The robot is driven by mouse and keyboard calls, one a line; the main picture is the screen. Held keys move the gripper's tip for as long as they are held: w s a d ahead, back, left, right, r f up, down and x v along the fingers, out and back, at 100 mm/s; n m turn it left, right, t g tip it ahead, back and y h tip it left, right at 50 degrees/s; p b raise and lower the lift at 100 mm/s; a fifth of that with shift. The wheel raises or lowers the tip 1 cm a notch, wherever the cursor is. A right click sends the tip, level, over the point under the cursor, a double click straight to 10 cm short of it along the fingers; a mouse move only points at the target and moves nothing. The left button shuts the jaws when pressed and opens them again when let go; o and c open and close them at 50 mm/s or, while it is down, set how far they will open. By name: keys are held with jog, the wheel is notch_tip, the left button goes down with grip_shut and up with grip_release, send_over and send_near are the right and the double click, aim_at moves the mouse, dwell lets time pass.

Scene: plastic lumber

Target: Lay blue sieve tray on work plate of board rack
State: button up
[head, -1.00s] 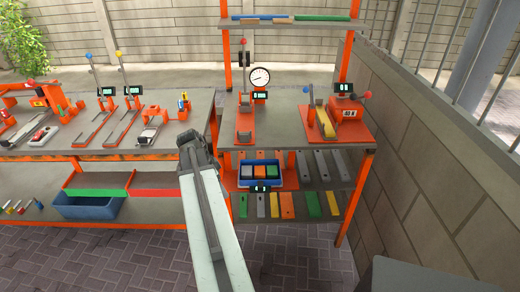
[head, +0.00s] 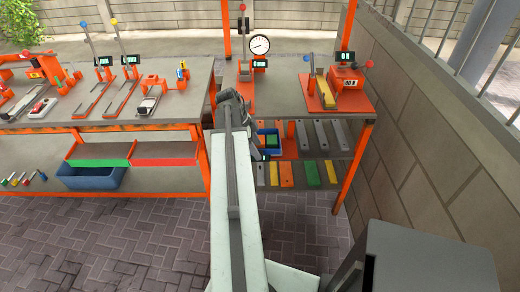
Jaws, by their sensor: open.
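A small blue tray (head: 279,141) sits on the middle shelf of the board rack (head: 345,190), with something green inside. My arm hides its left part, and I cannot tell whether it is the sieve tray. My gripper (head: 257,148) is at the tray's left side in the picture, dark and small. It is open; its fingertips are hard to make out, and I cannot tell if they touch the tray. On the rack's top, an orange plate (head: 352,104) carries a device with a yellow piece.
Grey boards (head: 322,134) lie right of the tray, with coloured boards (head: 312,174) on the shelf below. A workbench (head: 187,105) stands left, with a larger blue bin (head: 90,178) underneath. A block wall (head: 425,140) closes the right side. Paving in front is open.

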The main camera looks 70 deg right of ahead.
jog(key=b+x, duration=0.1)
jog(key=x, duration=0.2)
jog(key=shift+b, duration=0.3)
jog(key=shift+r, duration=0.15)
grip_shut()
jog(key=shift+r+p, duration=0.1)
jog(key=shift+p, duration=0.2)
notch_tip(320, 180, up, 18)
jog(key=p, duration=1.8)
jog(key=shift+w, duration=0.2)
